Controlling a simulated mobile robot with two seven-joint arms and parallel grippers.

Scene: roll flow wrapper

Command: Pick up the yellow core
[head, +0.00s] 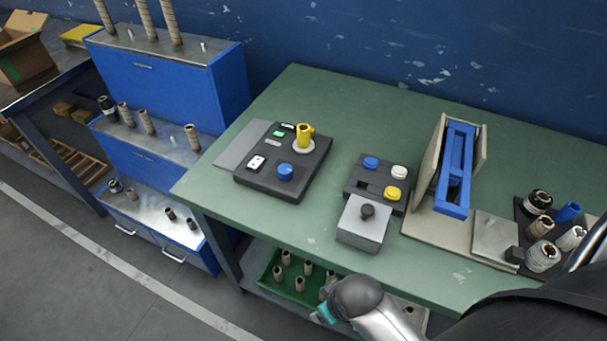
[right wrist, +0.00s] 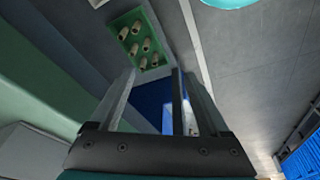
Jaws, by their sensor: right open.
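The yellow core (head: 304,139) stands upright on a pale round disc on a dark control panel (head: 262,178), on the green table (head: 250,235). It does not show in the right wrist view. My right gripper (right wrist: 153,75) is open in the right wrist view, with nothing between its fingers. In the head view my right arm is low, at the table's front edge, well away from the yellow core; its fingers are hidden there. My left gripper is in neither view.
A dark block with blue, white and yellow knobs (head: 376,180), a grey box (head: 362,224) and a blue-framed stand (head: 457,160) occupy the table. Several spools sit at right. A green crate (head: 263,281) of tan cores is under the table. Blue stepped shelves (head: 155,95) stand left.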

